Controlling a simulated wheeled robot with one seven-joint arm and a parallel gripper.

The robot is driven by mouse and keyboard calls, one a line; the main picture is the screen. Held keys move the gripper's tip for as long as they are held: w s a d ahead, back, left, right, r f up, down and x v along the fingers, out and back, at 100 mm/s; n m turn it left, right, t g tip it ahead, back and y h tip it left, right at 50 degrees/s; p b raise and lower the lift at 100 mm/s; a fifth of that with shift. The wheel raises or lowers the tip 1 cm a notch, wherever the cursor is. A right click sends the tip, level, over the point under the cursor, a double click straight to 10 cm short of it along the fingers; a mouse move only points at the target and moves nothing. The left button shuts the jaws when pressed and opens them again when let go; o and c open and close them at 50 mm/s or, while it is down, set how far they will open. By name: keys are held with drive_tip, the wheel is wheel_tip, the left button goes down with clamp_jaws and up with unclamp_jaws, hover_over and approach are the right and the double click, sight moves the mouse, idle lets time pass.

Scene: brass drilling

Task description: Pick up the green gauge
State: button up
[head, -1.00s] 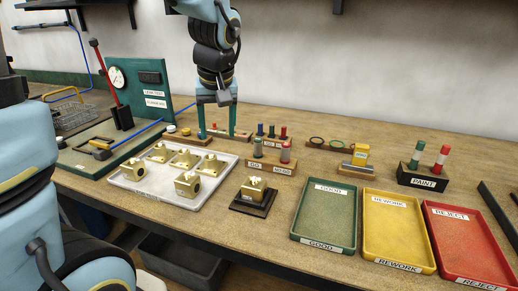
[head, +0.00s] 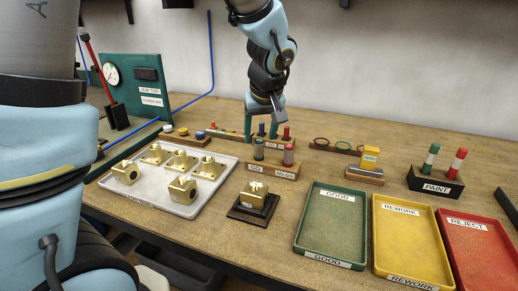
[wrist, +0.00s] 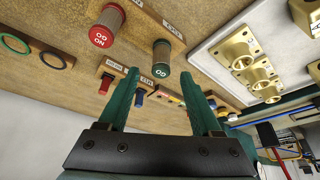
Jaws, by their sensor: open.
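The green gauge (head: 259,150) is a dark green upright cylinder on the left of a wooden GO / NO-GO block (head: 262,169). In the wrist view its end, marked GO (wrist: 161,60), shows just beyond the gap between my fingertips. My gripper (wrist: 161,76) is open and empty, with one green finger on each side of the gap. In the head view my gripper (head: 262,130) is behind the gauge, over the pin rack, and its fingers are partly hard to tell from the pins. No contact with the gauge is visible.
A red gauge (head: 289,154) stands close to the right of the green one. A rack with small coloured pins (head: 286,132) is just behind. A grey tray of brass parts (head: 150,199) is left, a black stand (head: 247,210) in front, a green tray (head: 333,228) right.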

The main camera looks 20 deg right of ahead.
sight(259, 141)
drive_tip(key=shift+x, duration=1.8)
drive_tip(key=shift+s, duration=0.1)
clamp_jaws()
